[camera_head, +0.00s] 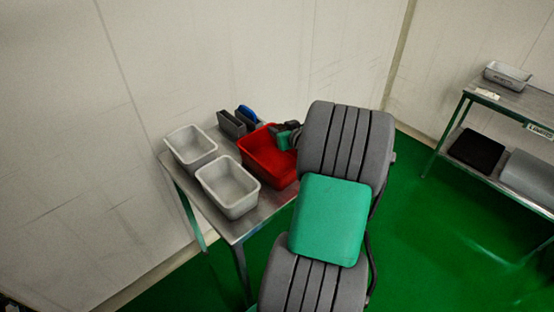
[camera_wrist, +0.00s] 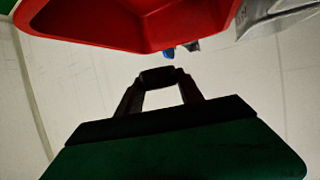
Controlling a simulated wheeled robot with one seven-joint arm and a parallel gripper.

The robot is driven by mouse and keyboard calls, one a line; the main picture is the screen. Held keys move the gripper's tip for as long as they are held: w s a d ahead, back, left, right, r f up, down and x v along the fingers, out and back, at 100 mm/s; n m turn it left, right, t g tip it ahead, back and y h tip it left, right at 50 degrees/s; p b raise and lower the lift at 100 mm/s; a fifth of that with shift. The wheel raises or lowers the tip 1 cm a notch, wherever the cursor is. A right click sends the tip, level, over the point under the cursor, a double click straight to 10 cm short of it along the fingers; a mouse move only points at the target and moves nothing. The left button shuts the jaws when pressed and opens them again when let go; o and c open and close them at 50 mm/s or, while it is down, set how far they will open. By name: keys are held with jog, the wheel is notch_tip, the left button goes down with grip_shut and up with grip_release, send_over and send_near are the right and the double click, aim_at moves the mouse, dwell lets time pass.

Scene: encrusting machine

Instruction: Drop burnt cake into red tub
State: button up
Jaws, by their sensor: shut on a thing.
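The red tub (camera_head: 256,158) stands on the metal table, partly hidden behind my arm in the head view. Its red wall (camera_wrist: 130,38) fills the top of the wrist view. My gripper (camera_wrist: 159,84) is shut on a small dark piece, the burnt cake (camera_wrist: 158,75), held between its fingertips. In the head view my gripper (camera_head: 286,136) shows over the tub's far right part. The cake cannot be made out clearly there. How high it is above the tub is hard to tell.
Two grey tubs, one farther back (camera_head: 190,147) and one nearer (camera_head: 229,186), stand left of the red tub. Dark grey and blue items (camera_head: 238,120) are behind it. A wall is close behind the table. Another table (camera_head: 520,100) stands at right; green floor between is clear.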

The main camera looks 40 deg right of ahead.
notch_tip(320, 180, down, 5)
jog(key=shift+f+b, duration=0.1)
jog(key=shift+b, duration=0.8)
jog(key=o, duration=1.4)
jog(key=shift+o, duration=0.2)
jog(key=b+v, duration=0.1)
jog(key=v, duration=0.6)
jog(key=shift+s, duration=0.35)
jog(key=shift+a, duration=0.15)
